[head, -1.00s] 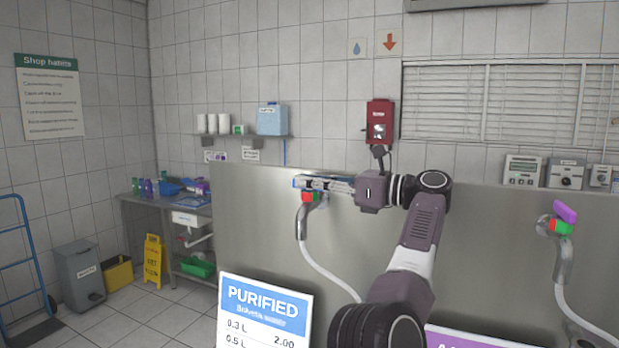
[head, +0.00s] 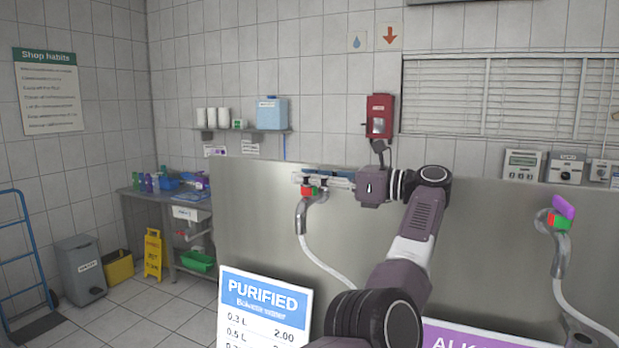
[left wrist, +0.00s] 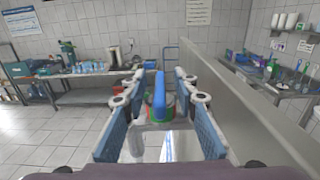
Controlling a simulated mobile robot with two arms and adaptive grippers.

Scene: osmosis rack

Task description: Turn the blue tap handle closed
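The blue tap handle (left wrist: 160,97) stands upright in the middle of the left wrist view, above the red and green body of its tap. My left gripper (left wrist: 157,105) is open, with one blue-padded finger on each side of the handle and a visible gap to both. In the head view my left gripper (head: 322,181) reaches leftward over the tap (head: 309,191), at the top of the steel panel. The fingers hide most of the handle there. The tap's metal spout (head: 301,217) bends down into a white hose. My right gripper is not in view.
A second tap with a purple handle (head: 564,207) is at the right of the steel panel (head: 460,230). A PURIFIED sign (head: 262,310) stands below the first tap. A red wall box (head: 379,116) hangs behind my arm. Open floor lies to the left.

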